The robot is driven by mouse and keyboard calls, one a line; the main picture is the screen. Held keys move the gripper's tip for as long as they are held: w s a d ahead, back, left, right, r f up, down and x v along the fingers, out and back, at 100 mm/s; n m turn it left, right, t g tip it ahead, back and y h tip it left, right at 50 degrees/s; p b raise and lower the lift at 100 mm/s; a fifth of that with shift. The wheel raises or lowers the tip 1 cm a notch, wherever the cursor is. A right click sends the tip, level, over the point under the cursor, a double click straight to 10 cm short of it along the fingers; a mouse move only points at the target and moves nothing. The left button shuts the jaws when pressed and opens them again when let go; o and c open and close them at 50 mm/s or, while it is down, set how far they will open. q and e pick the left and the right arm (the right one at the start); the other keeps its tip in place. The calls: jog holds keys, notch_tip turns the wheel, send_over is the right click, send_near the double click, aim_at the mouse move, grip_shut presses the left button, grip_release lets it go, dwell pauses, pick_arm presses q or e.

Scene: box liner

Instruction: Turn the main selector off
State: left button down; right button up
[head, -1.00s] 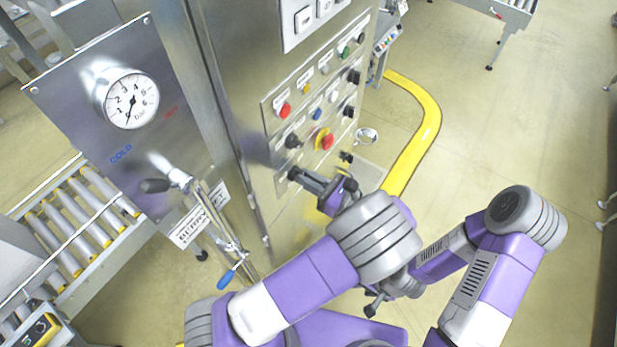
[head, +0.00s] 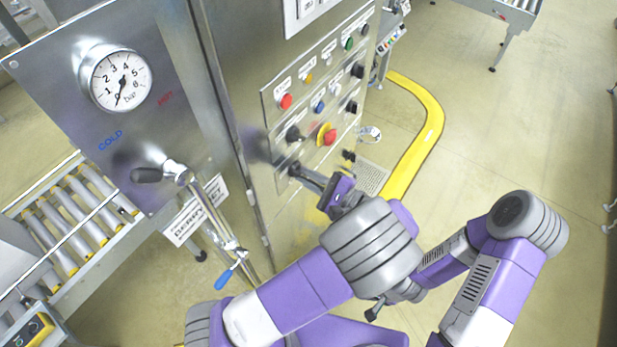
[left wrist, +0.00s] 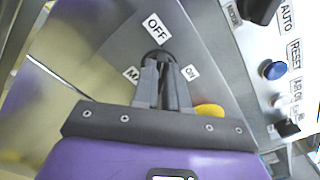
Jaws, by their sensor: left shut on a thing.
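The main selector (left wrist: 157,55) is a dark round knob on the steel control panel, with an OFF label above it, an ON label to its right and a partly covered label to its left in the left wrist view. My left gripper (left wrist: 161,84) is shut on its handle; the fingers hide most of it, so I cannot read which way it points. In the head view my left gripper (head: 303,174) meets the panel's lower left corner. My right arm is folded at the right; its gripper end is mostly hidden behind my left arm.
The panel also carries a red button (head: 286,102), a yellow-ringed red stop button (head: 329,136) and a black selector (head: 293,133) close by. A gauge plate (head: 75,75) with a lever (head: 147,175) stands at the left. Open floor lies to the right.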

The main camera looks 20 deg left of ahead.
pick_arm(q)
jog(key=shift+n, duration=0.5)
jog(key=c, duration=1.2)
grip_release()
jog(key=shift+o, duration=0.2)
jog(key=v, duration=0.7)
jog(key=shift+d+b, duration=0.25)
jog(key=shift+b, duration=0.1)
jog(key=shift+s, duration=0.1)
